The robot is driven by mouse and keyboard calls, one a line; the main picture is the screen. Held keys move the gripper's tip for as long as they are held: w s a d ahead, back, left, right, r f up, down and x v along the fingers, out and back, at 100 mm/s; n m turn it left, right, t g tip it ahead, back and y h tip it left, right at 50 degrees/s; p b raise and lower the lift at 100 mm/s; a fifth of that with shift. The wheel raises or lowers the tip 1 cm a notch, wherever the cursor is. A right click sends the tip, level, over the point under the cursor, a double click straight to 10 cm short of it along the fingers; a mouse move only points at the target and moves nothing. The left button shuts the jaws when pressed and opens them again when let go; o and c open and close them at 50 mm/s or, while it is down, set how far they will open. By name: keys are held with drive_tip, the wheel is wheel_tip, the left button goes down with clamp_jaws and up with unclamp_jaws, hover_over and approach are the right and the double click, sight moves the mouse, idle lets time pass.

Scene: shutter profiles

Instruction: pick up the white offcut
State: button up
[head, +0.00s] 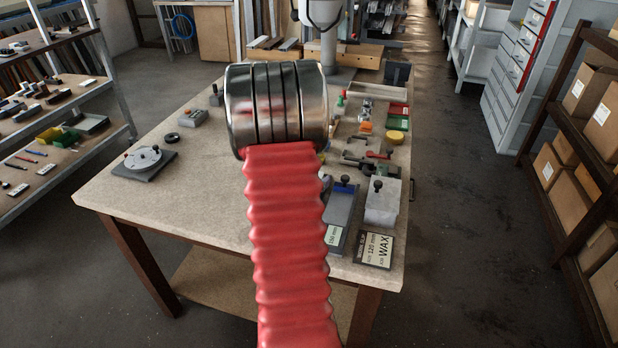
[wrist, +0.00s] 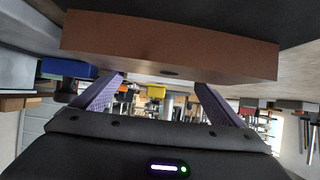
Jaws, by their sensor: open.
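I cannot make out a white offcut for certain in either view. In the head view my red-sleeved arm with its metal collar hides the middle of the workbench (head: 215,190), and my gripper does not show there. In the wrist view my gripper (wrist: 159,82) shows two purple fingers spread wide apart. It is open, with nothing seen held between them. A brown bar (wrist: 170,45) with a dark oval mark spans the picture just beyond the fingertips; whether they touch it I cannot tell.
A round dial on a dark base (head: 143,160) stands at the bench's left. A pale box with a black knob (head: 383,200), a WAX card (head: 374,250) and a yellow disc (head: 396,137) are on the right. Shelves flank the bench; the right-hand floor (head: 470,240) is clear.

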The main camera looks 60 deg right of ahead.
drive_tip(key=shift+c, duration=0.5)
drive_tip(key=c, duration=1)
